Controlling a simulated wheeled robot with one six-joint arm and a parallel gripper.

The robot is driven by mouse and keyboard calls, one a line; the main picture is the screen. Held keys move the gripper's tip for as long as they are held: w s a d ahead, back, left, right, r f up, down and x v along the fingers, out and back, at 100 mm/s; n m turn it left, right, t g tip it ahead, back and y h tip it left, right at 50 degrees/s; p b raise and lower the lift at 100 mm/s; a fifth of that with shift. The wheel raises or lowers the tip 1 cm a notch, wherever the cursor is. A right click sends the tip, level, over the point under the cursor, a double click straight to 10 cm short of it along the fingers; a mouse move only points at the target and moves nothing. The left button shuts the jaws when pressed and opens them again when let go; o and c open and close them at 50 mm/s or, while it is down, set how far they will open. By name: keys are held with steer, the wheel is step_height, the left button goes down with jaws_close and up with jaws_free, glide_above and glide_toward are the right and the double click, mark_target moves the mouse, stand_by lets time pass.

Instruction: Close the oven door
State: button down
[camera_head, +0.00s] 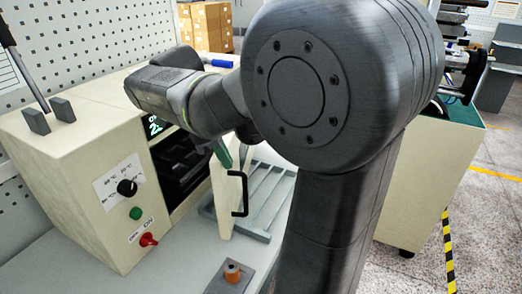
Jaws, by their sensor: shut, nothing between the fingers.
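The oven (88,190) is a beige box at the left with a dark interior (178,160). Its beige door (222,192) stands open, swung out to the right of the opening. A black bar handle (244,194) is on the door's right-hand face. My dark arm reaches across the picture, and its far part passes above the opening and the door's top. I cannot tell whether any part of my arm touches the door.
The oven front has a black knob (127,187), a green button (135,213) and a red switch (148,239). A grey rack (268,200) lies right of the door. A copper-coloured spindle (232,272) stands on a small plate in front. Cardboard boxes (207,25) stand behind.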

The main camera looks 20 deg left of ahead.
steer(key=shift+s+a+p, duration=0.1)
steer(key=shift+s+a, duration=0.1)
steer(key=shift+a, duration=0.6)
steer(key=shift+s+a+p, duration=0.15)
steer(key=shift+s+a, duration=0.05)
steer(key=shift+a, duration=0.65)
steer(key=shift+s+a+p, duration=0.1)
steer(key=shift+s+a, duration=0.1)
steer(key=shift+a, duration=0.6)
steer(key=shift+w+d, duration=0.1)
steer(key=shift+d, duration=0.05)
